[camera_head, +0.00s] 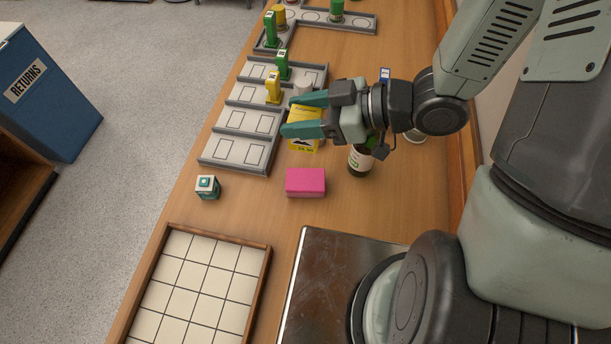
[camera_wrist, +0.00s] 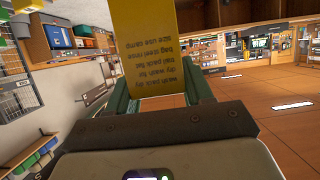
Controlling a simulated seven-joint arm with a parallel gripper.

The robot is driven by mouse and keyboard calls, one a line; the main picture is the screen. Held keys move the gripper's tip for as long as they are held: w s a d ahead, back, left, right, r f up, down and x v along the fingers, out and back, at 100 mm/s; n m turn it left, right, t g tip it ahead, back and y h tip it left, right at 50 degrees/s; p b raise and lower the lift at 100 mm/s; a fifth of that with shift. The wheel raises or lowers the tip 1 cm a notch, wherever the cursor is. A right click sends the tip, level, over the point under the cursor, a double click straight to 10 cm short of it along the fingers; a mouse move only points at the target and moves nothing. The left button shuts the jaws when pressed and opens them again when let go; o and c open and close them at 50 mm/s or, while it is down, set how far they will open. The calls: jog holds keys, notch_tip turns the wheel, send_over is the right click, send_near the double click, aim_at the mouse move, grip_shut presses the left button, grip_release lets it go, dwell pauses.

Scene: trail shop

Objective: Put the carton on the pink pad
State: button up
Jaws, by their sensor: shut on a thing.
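The carton (camera_head: 308,146) is yellow with a dark picture on its face. It shows between and below the green fingers of my gripper (camera_head: 290,115). My gripper is shut on it. In the wrist view the carton (camera_wrist: 160,45) stands between the two fingers, with its printed text upside down. I cannot tell its exact height above the table. The pink pad (camera_head: 305,181) is a thick pink block on the wooden table, nearer the front than the carton and bare on top.
A small teal and white cube (camera_head: 208,187) sits left of the pad. A grey stepped rack (camera_head: 240,152) with green and yellow items is behind it. A dark green bottle (camera_head: 360,161) stands close to my gripper. A tiled tray (camera_head: 262,262) and a metal plate (camera_head: 318,262) are in front.

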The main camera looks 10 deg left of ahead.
send_over(306, 178)
jog(key=f, duration=1.3)
jog(key=shift+s+a+f, duration=0.1)
jog(key=shift+a+f, duration=0.25)
jog(key=shift+f, duration=0.05)
jog(key=shift+f, duration=0.1)
jog(key=o, duration=1.1)
jog(key=shift+d+r, duration=0.25)
jog(key=shift+d, duration=0.1)
jog(key=v, duration=1.1)
jog(key=shift+d+r, duration=0.1)
jog(key=shift+d, duration=0.05)
